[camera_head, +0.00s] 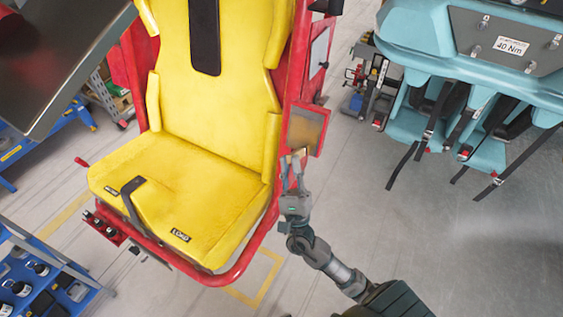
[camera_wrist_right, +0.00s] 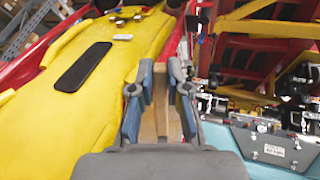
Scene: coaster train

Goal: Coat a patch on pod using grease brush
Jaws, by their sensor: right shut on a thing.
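A yellow seat pod (camera_head: 190,190) in a red frame fills the left and middle of the head view; it also shows in the wrist view (camera_wrist_right: 55,120). A brownish patch with a red rim (camera_head: 306,129) is on the frame's right side. My right gripper (camera_head: 296,165) is just below this patch. In the wrist view my right gripper (camera_wrist_right: 160,95) is shut on a wooden, light-brown piece (camera_wrist_right: 162,112), seemingly the grease brush's handle. The bristles cannot be made out, nor whether they touch the patch. My left gripper is not in view.
A teal seat unit (camera_head: 465,50) with hanging black straps and a "40 Nm" label is at upper right. A blue shelf cart (camera_head: 45,280) stands at lower left. A dark panel (camera_head: 60,60) juts in at upper left. Grey floor (camera_head: 470,250) is clear at lower right.

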